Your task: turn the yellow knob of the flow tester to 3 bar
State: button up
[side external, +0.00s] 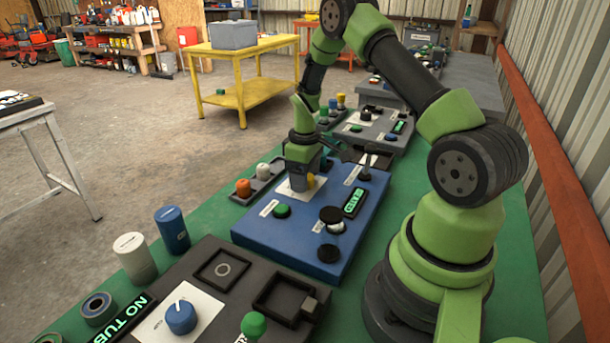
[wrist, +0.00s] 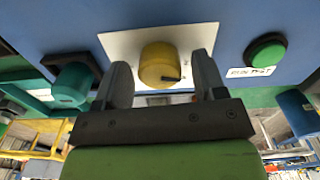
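The yellow knob (wrist: 160,64) sits on a white plate on the blue flow tester (side external: 285,240). In the wrist view it stands between the two fingers of my gripper (wrist: 163,82), with a gap on each side. A dark mark shows on the knob's lower right. In the side view, a sliver of the knob (side external: 311,181) shows beside my gripper (side external: 303,184), which points down at the plate. My gripper is open around the knob. The tester's green-lit display (side external: 354,202) is too small to read. A green button (wrist: 266,54) is on the same panel.
Black round parts (side external: 331,215) stand on the tester's right side. A grey panel with a blue knob (side external: 181,317) lies in front. Orange and white capped pieces (side external: 243,187) sit in a tray to the left. Another grey device (side external: 365,125) stands behind.

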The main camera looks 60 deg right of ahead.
notch_tip(320, 180, up, 10)
dwell(0.7)
jog(key=s+a+r+m+t, duration=0.2)
jog(key=s+a+r+t, duration=0.1)
jog(key=a+r, duration=0.9)
jog(key=s+a+r+m+t+y, duration=0.2)
jog(key=s+a, duration=0.6)
jog(key=s, duration=0.4)
notch_tip(320, 180, up, 3)
jog(key=shift+s+a+r+m+t, duration=0.15)
jog(key=shift+a+m+t, duration=0.3)
jog(key=shift+t, duration=0.65)
